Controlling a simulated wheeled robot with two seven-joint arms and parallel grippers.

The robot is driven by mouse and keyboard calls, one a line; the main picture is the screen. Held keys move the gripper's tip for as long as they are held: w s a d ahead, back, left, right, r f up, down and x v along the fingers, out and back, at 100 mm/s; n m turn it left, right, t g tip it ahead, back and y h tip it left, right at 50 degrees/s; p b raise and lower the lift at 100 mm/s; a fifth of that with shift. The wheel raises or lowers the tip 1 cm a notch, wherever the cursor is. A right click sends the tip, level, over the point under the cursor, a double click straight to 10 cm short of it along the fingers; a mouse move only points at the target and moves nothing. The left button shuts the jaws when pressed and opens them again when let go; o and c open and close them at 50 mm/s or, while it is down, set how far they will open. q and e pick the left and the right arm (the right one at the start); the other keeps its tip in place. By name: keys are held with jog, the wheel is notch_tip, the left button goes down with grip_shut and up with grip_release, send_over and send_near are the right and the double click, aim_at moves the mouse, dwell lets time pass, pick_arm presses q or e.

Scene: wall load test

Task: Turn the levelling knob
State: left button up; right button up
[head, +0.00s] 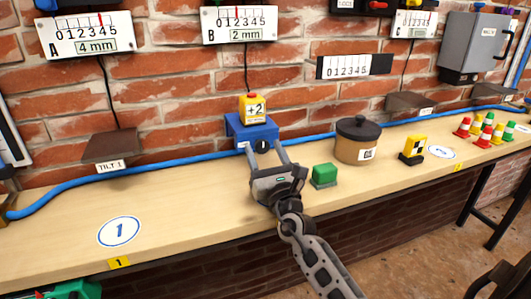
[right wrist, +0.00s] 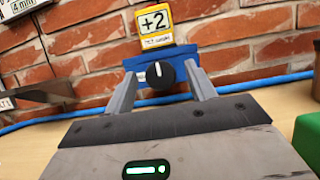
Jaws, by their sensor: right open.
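The levelling knob (head: 263,146) is a black round knob with a white pointer line on the front of a blue block (head: 240,127) against the brick wall. In the right wrist view the knob (right wrist: 160,75) shows between my fingers, with its line pointing about straight up. A yellow "+2" piece (head: 253,108) sits on top of the blue block. My right gripper (head: 265,147) is open, its two fingers reaching toward the block on either side of the knob. Whether the fingers touch the knob I cannot tell. My left gripper is not in view.
A green block (head: 324,175) stands right of my gripper, then a lidded brown pot (head: 358,140). Small coloured cones (head: 489,130) stand at the far right. A blue hose (head: 190,157) runs along the wall. The bench's left part (head: 60,225) is mostly clear.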

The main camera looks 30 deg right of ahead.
jog(key=c, duration=1)
jog(key=shift+o, duration=0.2)
